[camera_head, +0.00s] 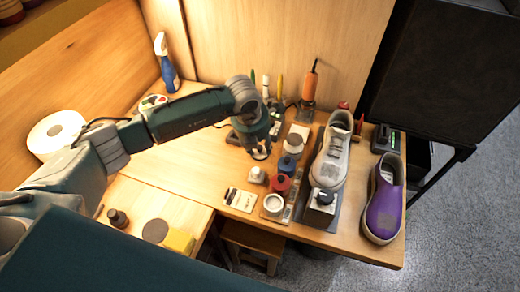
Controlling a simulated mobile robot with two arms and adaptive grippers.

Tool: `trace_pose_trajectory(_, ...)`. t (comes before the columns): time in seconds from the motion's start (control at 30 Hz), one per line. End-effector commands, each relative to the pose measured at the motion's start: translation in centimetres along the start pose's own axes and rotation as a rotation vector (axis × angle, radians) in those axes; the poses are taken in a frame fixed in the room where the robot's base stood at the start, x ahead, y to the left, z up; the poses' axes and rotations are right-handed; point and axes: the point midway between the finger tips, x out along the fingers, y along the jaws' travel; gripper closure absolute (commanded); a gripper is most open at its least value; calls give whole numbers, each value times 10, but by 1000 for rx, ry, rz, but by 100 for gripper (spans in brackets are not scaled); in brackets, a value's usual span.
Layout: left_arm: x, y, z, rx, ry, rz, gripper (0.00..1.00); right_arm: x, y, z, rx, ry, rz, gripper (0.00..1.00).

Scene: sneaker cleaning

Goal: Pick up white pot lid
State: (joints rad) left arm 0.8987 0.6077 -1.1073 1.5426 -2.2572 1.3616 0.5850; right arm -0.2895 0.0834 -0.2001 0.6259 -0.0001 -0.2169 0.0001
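A small white piece (257,175), which looks like the white pot lid, sits on the wooden table. A small white-rimmed pot (273,204) stands a little nearer and to its right. My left arm reaches across from the left, and its gripper (261,153) points down just behind and above the white piece, apart from it. Its fingertips look parted, with nothing seen between them. My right gripper is out of view.
Red (280,184) and blue (288,165) pots stand close to the right. Beyond them are a white sneaker (332,155) on a stand and a purple shoe (383,205). A small box (240,199) lies at the front left. Upright tools crowd the back.

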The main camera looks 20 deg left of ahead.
Motion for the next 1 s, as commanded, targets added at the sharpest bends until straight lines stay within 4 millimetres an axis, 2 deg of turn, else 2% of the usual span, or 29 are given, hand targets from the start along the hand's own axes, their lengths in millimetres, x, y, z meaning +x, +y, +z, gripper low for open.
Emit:
trace_pose_trajectory(0.1, 0, 0, 0, 0, 0, 0, 63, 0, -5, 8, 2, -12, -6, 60)
trace_pose_trajectory(0.27, 0, 0, 0, 0, 0, -1, 95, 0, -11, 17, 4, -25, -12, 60)
trace_pose_trajectory(0.3, 0, 0, 0, 0, 0, -1, 97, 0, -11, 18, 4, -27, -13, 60)
trace_pose_trajectory(0.77, -5, 0, 2, 0, -2, -2, 97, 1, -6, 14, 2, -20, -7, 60)
trace_pose_trajectory(0.87, -14, -1, 5, 0, -4, -2, 97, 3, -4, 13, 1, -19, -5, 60)
trace_pose_trajectory(1.0, -36, 0, 12, 0, -7, -1, 97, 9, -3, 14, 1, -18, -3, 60)
